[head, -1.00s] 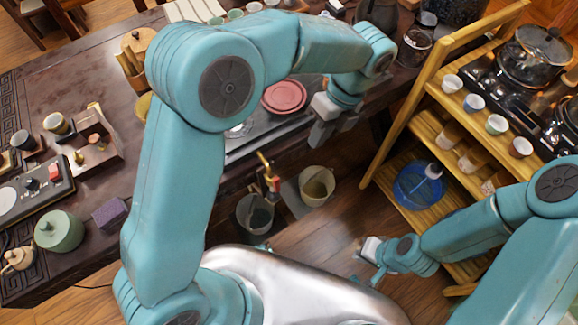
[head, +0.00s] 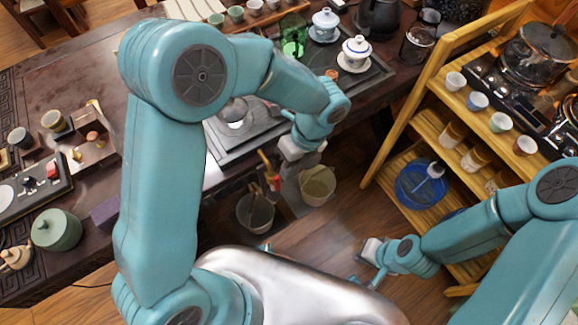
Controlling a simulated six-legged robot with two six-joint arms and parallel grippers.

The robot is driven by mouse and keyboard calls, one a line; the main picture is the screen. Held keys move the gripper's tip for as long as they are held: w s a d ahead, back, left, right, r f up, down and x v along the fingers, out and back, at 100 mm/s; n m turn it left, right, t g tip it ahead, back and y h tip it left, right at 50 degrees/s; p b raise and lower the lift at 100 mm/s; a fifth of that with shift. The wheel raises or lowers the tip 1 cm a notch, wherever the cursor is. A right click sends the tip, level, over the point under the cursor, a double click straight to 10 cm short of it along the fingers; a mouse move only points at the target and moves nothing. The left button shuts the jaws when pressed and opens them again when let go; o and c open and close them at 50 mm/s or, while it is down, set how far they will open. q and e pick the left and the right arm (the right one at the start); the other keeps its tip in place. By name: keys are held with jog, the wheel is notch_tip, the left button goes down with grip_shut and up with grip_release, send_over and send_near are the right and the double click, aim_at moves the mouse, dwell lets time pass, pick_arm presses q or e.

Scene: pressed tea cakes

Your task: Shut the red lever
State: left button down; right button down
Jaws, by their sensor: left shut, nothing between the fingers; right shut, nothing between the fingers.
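The red lever (head: 265,158) sits on a small tap below the front edge of the dark tea table. Part of the tap is hidden behind my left gripper. My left gripper (head: 284,178) is shut and empty, pointing down just right of the lever. I cannot tell whether its fingers touch it. My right gripper (head: 364,262) is shut and empty, low over the floor at the right, well away from the lever.
A grey bucket (head: 243,213) stands below the tap, and a cream bucket (head: 329,187) stands to its right. A wooden shelf (head: 412,95) with cups is at the right. The table (head: 85,80) carries tea ware, including lidded bowls (head: 357,47) near its far edge.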

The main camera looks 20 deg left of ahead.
pick_arm(q)
jog(key=shift+a, duration=0.1)
dwell(0.4)
jog(key=shift+s+a+r+t+h, duration=0.1)
jog(key=shift+s+t+h, duration=0.1)
jog(key=shift+t+h, duration=0.2)
jog(key=shift+b, duration=0.3)
